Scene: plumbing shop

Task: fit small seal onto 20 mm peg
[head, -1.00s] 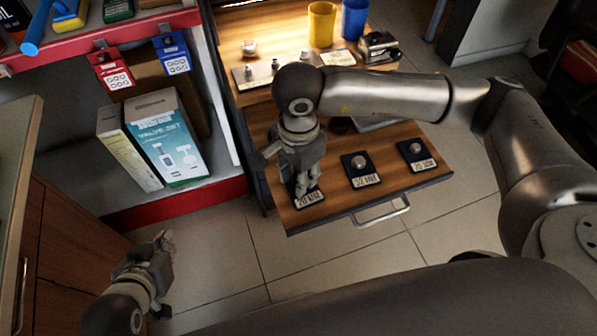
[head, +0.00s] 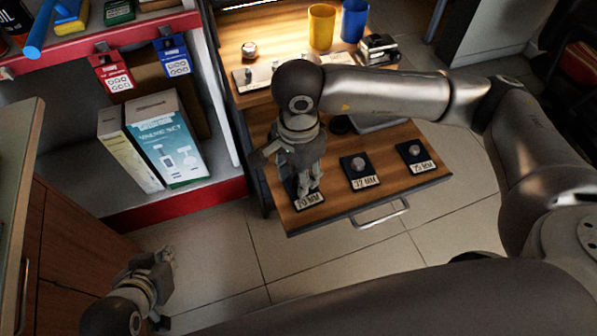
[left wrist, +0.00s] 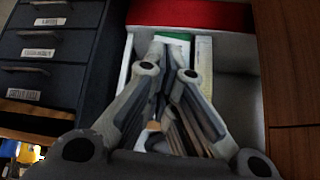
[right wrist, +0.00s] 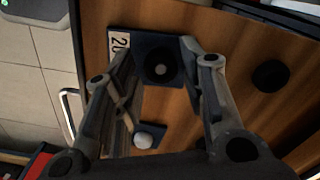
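The 20 mm peg (right wrist: 161,70) is a small grey knob on a dark square base, with its "20" label (right wrist: 119,42) beside it, in the right wrist view. A dark ring (right wrist: 150,75), which looks like the small seal, lies around the peg on the base. My right gripper (right wrist: 159,48) is open, its fingers apart on either side of the ring. In the head view my right gripper (head: 309,188) points down over the 20 mm base and hides the peg. My left gripper (head: 165,258) is empty, low at the left; its fingers (left wrist: 166,50) are together in the left wrist view.
The 32 mm peg (head: 359,164) and 25 mm peg (head: 415,151) stand to the right on the open drawer (head: 330,212). A black disc (right wrist: 270,75) lies on the drawer. Yellow (head: 321,27) and blue (head: 354,20) cups stand behind. A shelf with boxes (head: 168,148) is left.

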